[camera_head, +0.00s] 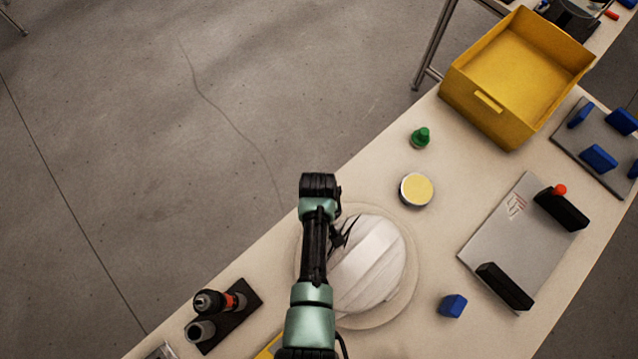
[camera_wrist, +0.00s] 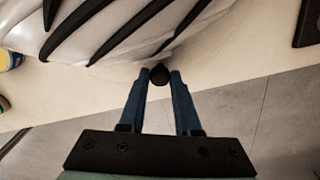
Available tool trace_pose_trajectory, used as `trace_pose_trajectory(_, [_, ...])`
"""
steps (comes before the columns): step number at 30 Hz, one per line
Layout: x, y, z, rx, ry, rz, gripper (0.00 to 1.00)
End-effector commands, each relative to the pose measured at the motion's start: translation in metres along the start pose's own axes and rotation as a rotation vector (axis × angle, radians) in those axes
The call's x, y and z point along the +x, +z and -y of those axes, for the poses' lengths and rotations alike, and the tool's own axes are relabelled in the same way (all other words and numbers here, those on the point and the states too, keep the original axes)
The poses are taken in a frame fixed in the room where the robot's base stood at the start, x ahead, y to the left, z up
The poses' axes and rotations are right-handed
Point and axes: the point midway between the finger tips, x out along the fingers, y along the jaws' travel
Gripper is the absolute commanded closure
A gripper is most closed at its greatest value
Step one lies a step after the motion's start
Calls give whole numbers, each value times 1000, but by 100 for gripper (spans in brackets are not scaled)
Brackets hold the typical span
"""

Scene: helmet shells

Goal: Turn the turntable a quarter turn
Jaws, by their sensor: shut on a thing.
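The turntable (camera_head: 409,300) is a pale round disc near the table's edge in the head view. A white helmet shell (camera_head: 372,268) with raised ribs sits on it. The shell also fills the top of the wrist view (camera_wrist: 130,25), with dark slots between white ribs. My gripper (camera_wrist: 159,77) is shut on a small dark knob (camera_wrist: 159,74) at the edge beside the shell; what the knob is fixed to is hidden. In the head view my arm covers the turntable's left part, and the fingertips cannot be made out clearly.
A round tin with a yellow lid (camera_head: 417,190) and a green-capped bottle (camera_head: 420,138) stand beyond the turntable. A blue block (camera_head: 452,306) lies to its right. A drill on a dark holder (camera_head: 237,318) is at lower left. A yellow bin (camera_head: 490,120) stands at upper right.

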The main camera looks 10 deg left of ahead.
Motion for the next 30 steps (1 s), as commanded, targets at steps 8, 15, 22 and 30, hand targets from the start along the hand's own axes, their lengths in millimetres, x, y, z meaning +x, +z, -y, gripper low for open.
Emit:
trace_pose_trajectory(8, [0, 0, 0, 0, -1, 0, 52])
trace_pose_trajectory(15, [0, 0, 0, 1, 0, 0, 39])
trace_pose_trajectory(22, [-4, 0, 0, 1, 0, -1, 39])
trace_pose_trajectory(30, [-40, -1, -1, 1, 2, -4, 39])
